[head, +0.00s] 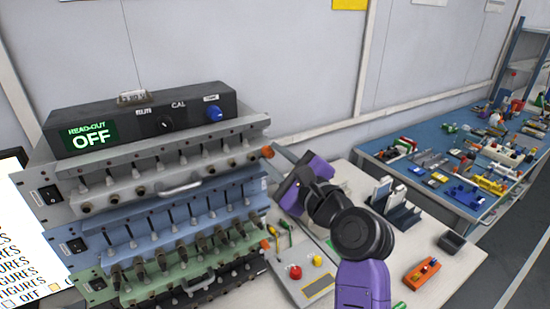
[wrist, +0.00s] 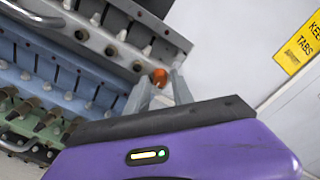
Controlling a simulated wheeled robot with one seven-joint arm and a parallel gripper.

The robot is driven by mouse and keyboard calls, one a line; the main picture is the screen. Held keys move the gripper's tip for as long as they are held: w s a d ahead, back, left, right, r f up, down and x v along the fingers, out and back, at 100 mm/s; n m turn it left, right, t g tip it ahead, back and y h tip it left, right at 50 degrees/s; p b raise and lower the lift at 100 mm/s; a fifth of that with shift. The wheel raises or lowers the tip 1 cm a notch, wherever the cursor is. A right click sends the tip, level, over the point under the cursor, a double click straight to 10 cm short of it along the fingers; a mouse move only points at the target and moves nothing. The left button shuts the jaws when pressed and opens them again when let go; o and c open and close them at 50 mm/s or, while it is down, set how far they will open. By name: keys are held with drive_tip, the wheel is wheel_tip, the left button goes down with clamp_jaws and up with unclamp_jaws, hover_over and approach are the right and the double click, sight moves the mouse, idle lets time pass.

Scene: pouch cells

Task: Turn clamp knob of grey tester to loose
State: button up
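The grey tester (head: 165,180) is the top tier of a stack of testers at the left in the head view. Its clamp knob (head: 267,152) is small and orange, at the tester's right end. In the wrist view the orange knob (wrist: 159,77) shows between the tips of my gripper's two grey fingers (wrist: 162,84). The fingers are apart. I cannot tell whether they touch the knob. In the head view my purple gripper (head: 284,158) reaches to the knob from the right. The knob's turn position is too small to read.
A blue tester (head: 160,218) and a green tester (head: 200,262) sit below, the green one with its own orange knob (head: 265,244). A black read-out box (head: 140,115) on top shows OFF. A holder with cells (head: 395,205) stands right of my arm. A cluttered blue table (head: 400,165) is behind.

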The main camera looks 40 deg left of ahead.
clamp_jaws()
